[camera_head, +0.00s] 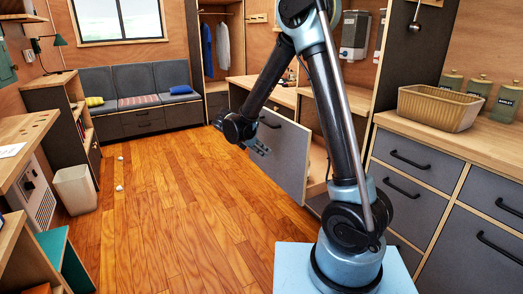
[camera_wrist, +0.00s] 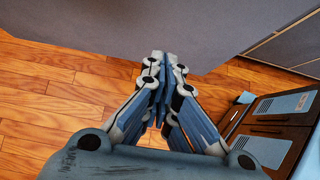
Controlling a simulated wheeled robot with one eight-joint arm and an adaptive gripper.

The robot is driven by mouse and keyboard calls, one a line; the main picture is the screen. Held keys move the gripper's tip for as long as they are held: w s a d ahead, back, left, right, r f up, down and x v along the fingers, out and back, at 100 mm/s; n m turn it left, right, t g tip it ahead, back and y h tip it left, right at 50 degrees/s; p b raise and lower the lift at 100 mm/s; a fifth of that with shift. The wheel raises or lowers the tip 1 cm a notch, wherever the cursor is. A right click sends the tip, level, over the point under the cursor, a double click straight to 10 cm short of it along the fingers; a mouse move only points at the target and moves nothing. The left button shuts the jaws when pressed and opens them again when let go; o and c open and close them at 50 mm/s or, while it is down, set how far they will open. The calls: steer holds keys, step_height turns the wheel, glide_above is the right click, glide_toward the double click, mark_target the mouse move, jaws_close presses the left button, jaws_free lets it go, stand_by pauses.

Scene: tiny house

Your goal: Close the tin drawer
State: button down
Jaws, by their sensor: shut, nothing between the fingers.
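Light wooden shelves show in the gap between the panel and the cabinet. Nothing in it can be told as tin.
A white bin (camera_head: 75,190) stands left, and a grey sofa (camera_head: 137,100) is at the back. The middle of the wooden floor (camera_head: 175,210) is clear.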

steer(key=shift+w+d+f, duration=0.6)
steer(key=shift+w+d, duration=0.1)
steer(key=shift+d, duration=0.35)
steer(key=shift+w+d+f, duration=0.55)
steer(key=shift+w+d, duration=0.1)
steer(key=shift+d, duration=0.35)
steer(key=shift+w+d+f, duration=0.6)
steer(key=shift+w+d, duration=0.1)
steer(key=shift+d, duration=0.35)
